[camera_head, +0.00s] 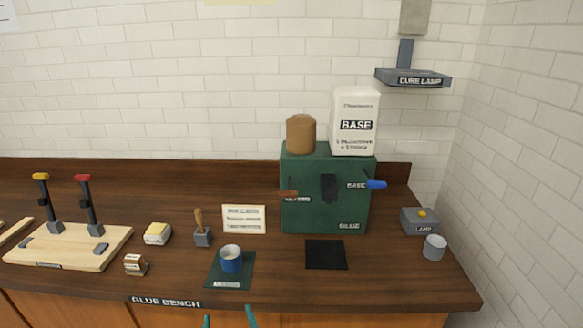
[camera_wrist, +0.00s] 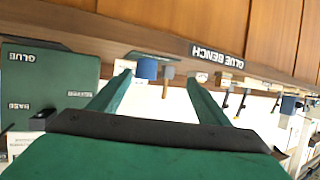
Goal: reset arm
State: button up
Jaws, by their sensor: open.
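My gripper (camera_head: 229,321) shows at the bottom edge of the head view, in front of the bench (camera_head: 390,278), with only its green fingertips visible. In the wrist view my gripper (camera_wrist: 158,82) has its two green fingers spread apart with nothing between them touching. The rest of my arm is out of the head view. A blue cup (camera_head: 231,262) stands on a dark green mat (camera_head: 217,277) behind my fingertips, and it also shows beyond the fingers in the wrist view (camera_wrist: 147,68).
A green glue machine (camera_head: 325,215) bears a brown-lidded container (camera_head: 301,134) and a white BASE box (camera_head: 355,120). A black pad (camera_head: 326,255), lamp box (camera_head: 419,221) and grey cup (camera_head: 434,247) stand right. A clamp board (camera_head: 68,247) lies left. A cure lamp (camera_head: 413,78) hangs above.

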jog(key=s+d+f+m+t+h, duration=0.1)
jog(key=s+d+f, duration=0.4)
jog(key=s+f, duration=0.15)
jog(key=s+d+f+m+h, duration=0.1)
jog(key=s+d+f, duration=0.45)
jog(key=s, duration=0.25)
jog(key=s+d+r+m+h, duration=0.1)
jog(key=s+d, duration=0.1)
jog(key=s, duration=0.8)
jog(key=s+d+t+h, duration=0.1)
jog(key=s+d, duration=0.1)
jog(key=s, duration=0.8)
jog(key=shift+s+d+r+m+t, duration=0.3)
jog(key=shift+s+r+m, duration=0.05)
jog(key=shift+m, duration=0.05)
